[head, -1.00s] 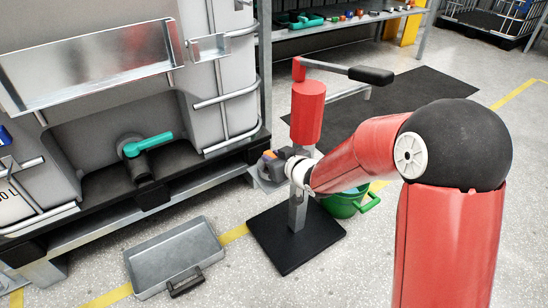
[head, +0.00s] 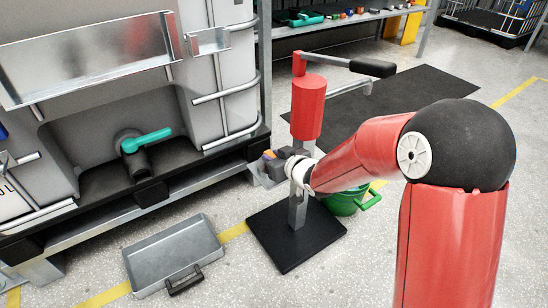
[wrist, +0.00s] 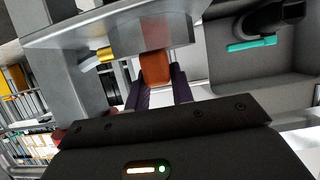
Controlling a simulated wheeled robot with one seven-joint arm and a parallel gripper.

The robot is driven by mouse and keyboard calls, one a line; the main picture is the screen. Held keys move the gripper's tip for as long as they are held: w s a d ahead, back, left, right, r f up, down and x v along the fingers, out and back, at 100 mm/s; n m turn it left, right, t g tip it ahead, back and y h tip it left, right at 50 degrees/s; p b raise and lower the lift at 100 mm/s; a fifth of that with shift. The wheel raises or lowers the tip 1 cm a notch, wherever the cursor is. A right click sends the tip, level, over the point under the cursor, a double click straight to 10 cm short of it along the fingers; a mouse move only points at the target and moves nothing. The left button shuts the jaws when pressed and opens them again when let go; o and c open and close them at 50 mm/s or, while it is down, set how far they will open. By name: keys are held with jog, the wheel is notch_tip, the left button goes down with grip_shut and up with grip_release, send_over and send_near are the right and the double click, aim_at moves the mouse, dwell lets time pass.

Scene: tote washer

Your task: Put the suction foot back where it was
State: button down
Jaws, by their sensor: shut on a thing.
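My gripper (head: 270,156) is beside the red-topped post stand, near the lower right corner of the tank frame. In the wrist view its two dark fingers (wrist: 160,94) are shut on an orange-brown piece (wrist: 155,68), which seems to be the suction foot. An orange bit of it (head: 269,154) shows at the jaws in the head view. In the wrist view the piece is close to a grey metal surface (wrist: 125,35); I cannot tell whether they touch. The rest of the piece is hidden.
The red post stand (head: 307,108) with a crank arm is close to my wrist. A green bucket (head: 342,204) is behind it. A metal tray (head: 150,250) lies on the floor. The tank's teal valve handle (head: 148,141) is to the left.

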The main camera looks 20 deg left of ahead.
grip_release()
dwell(0.7)
dwell(0.3)
jog(key=s+d, duration=0.6)
jog(key=shift+d, duration=0.4)
dwell(0.7)
dwell(0.3)
